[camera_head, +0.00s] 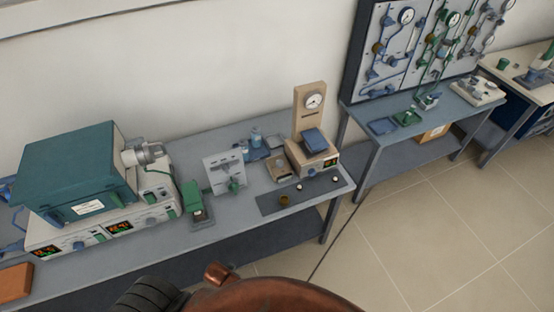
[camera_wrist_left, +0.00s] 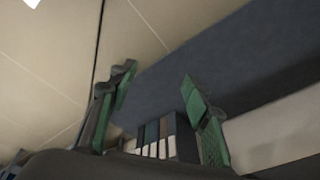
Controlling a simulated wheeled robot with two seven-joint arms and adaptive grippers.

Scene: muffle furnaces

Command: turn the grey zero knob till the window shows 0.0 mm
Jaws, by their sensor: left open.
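The beige instrument (camera_head: 303,155) with a round dial (camera_head: 313,101) on its column stands near the right end of the near bench. A small lit window (camera_head: 331,162) is on its front, too small to read. I cannot make out the grey zero knob or a 0.0 mm reading for certain. In the left wrist view my left gripper (camera_wrist_left: 158,74) is open and empty, with its green-padded fingers apart. It points at floor and a dark surface, with no knob between the fingers. Neither gripper shows in the head view.
The grey bench (camera_head: 190,240) also carries a teal furnace (camera_head: 80,168) on control units with lit displays, a green device (camera_head: 194,197) and a white stand (camera_head: 214,174). A dark mat (camera_head: 270,204) holds small parts. A second bench (camera_head: 440,115) stands beyond a gap. Tiled floor (camera_head: 440,220) is clear.

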